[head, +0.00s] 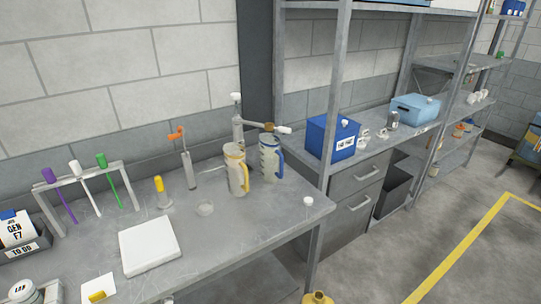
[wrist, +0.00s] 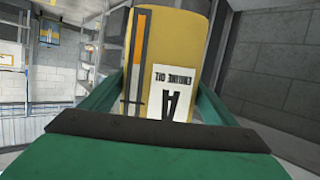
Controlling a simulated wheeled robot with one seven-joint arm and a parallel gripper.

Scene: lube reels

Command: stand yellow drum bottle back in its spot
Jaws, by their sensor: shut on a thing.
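A yellow bottle (wrist: 185,40) with a white label reading "A ENGINE OIL" fills the middle of the wrist view. The lettering is upside down there. My green gripper (wrist: 165,88) is shut on it, one finger on each side. In the head view my gripper does not show. A yellow rounded top (head: 318,298) peeks in at the bottom edge; I cannot tell whether it is the same bottle. A round ring mark (head: 205,208) lies bare on the grey bench (head: 215,245).
A yellow-rimmed jug (head: 237,172) and a blue-handled jug (head: 270,158) stand near the ring mark. A yellow-topped cylinder (head: 162,193), a white slab (head: 149,245) and a rack (head: 85,170) are left of it. The bench's front right is mostly clear, with a white cap (head: 308,201).

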